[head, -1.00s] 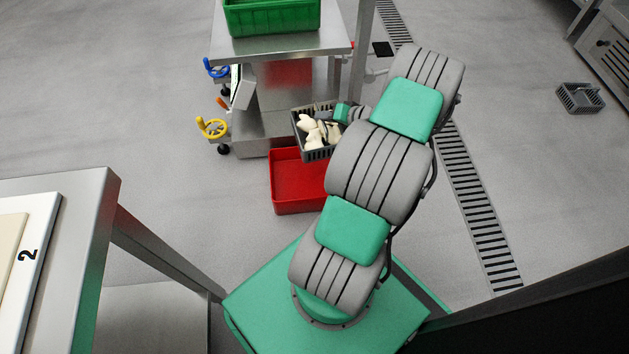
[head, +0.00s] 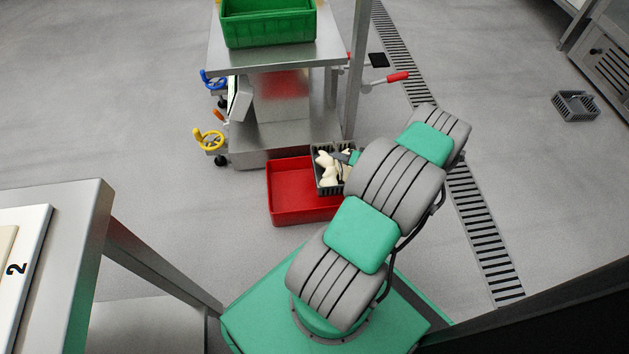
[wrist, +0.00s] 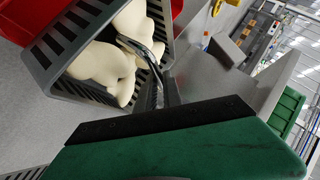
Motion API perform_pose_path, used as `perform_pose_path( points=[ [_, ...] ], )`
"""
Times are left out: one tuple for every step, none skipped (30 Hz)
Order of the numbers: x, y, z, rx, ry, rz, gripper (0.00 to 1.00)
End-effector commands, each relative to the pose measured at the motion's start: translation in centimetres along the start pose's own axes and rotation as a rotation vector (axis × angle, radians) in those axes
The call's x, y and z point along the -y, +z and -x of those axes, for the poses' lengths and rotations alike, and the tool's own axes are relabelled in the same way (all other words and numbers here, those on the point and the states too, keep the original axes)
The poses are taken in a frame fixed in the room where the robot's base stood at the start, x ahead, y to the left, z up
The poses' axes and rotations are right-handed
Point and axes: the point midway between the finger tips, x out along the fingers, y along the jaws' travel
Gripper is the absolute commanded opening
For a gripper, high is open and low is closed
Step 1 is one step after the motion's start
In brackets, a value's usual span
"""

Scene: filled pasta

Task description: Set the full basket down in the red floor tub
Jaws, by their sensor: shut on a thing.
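The grey slatted basket (head: 329,189) holds several large pale pasta pieces (head: 327,165). It hangs over the right end of the red floor tub (head: 285,209) in the head view; its height above the tub floor cannot be told. My gripper (head: 350,157) is shut on the basket at its upper right side, partly hidden behind my arm. Red tub edges (wrist: 15,20) show behind the basket.
A steel trolley (head: 280,132) with a green crate (head: 268,28) on top stands just behind the tub. Another grey basket (head: 576,105) sits on the floor at far right. A steel table (head: 85,215) is at left. Floor left of the tub is clear.

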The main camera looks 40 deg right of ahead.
Motion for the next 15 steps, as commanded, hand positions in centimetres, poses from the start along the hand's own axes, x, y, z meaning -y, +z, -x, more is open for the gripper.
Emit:
perform_pose_path(
  points=[
    [0.4, 0.8, -0.9, 0.002, -0.004, 0.001, 0.00],
    [0.7, 1.3, -1.4, 0.002, -0.004, 0.001, 0.00],
    [1.1, 1.8, -2.0, 0.002, -0.004, 0.002, 0.00],
    [1.3, 2.2, -2.5, 0.002, -0.005, 0.001, 0.00],
    [1.6, 2.7, -3.0, 0.002, -0.005, 0.001, 0.00],
    [1.8, 3.4, -3.6, 0.002, -0.004, 0.001, 0.00],
    [1.6, 3.9, -4.2, 0.002, -0.003, 0.000, 0.00],
    [1.5, 4.4, -4.7, 0.002, -0.003, 0.001, 0.00],
    [1.5, 5.0, -5.4, 0.001, -0.003, 0.001, 0.00],
    [1.4, 5.4, -5.9, 0.002, -0.003, 0.001, 0.00],
    [1.4, 5.8, -6.3, 0.002, -0.003, 0.001, 0.00],
    [1.4, 6.3, -6.8, 0.001, -0.003, 0.001, 0.00],
    [1.4, 6.6, -7.1, 0.001, -0.002, 0.001, 0.00],
    [1.4, 6.8, -7.4, 0.000, -0.002, 0.001, 0.00],
    [1.5, 7.0, -7.6, -0.001, -0.002, 0.002, 0.00]
  ],
)
